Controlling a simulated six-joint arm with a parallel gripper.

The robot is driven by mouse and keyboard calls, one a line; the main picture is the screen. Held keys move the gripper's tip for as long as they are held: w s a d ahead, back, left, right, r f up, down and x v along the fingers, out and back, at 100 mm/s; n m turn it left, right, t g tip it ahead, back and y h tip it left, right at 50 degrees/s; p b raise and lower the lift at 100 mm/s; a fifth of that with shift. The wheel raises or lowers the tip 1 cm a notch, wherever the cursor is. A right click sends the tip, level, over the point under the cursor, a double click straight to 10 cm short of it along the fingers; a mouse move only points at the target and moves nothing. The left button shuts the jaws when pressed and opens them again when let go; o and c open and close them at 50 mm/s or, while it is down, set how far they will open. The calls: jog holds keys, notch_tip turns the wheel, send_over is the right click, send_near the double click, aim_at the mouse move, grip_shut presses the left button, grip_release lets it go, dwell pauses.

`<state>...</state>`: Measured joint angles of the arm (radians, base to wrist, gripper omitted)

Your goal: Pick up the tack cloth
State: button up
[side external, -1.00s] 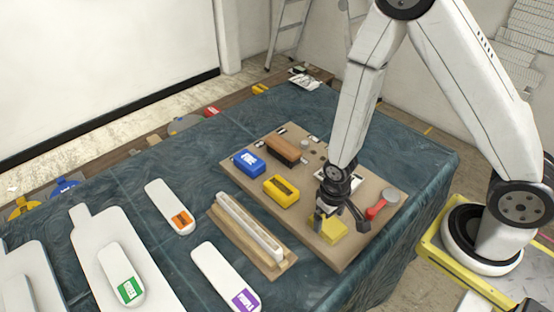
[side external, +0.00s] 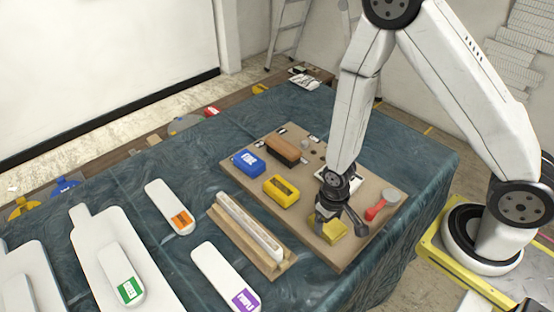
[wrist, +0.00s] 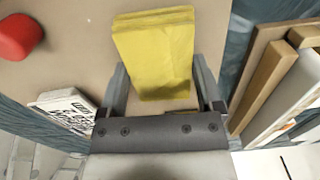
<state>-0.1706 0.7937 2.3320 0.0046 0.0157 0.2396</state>
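The tack cloth (side external: 331,231) is a yellow folded pad lying flat on the tan board near its front right corner. In the wrist view the tack cloth (wrist: 155,45) fills the upper middle, its near edge reaching between my fingers. My gripper (side external: 340,222) points down over the cloth. In the wrist view my gripper (wrist: 163,88) is open, with one finger on each side of the cloth and gaps visible beside its near end. In the side view the wrist and fingers partly hide the cloth.
The tan board (side external: 307,232) also holds a yellow block (side external: 282,191), a blue block (side external: 249,163), a brown brush (side external: 284,150) and a red-handled tool (side external: 376,209). A wooden holder with a long white piece (side external: 247,226) stands left of the cloth.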

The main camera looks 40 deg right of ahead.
jog(key=shift+c, duration=1.2)
jog(key=shift+r, duration=0.2)
notch_tip(320, 180, up, 10)
jog(key=shift+f, duration=0.2)
jog(key=o, duration=0.7)
jog(key=c, duration=0.6)
jog(key=w+a, duration=0.5)
jog(key=w, duration=0.3)
jog(key=w+a+r, duration=0.1)
jog(key=w+a, duration=0.3)
jog(key=w, duration=0.4)
jog(key=w+a+r, duration=0.1)
jog(key=w+a, duration=0.4)
jog(key=w, duration=0.3)
jog(key=shift+a, duration=0.35)
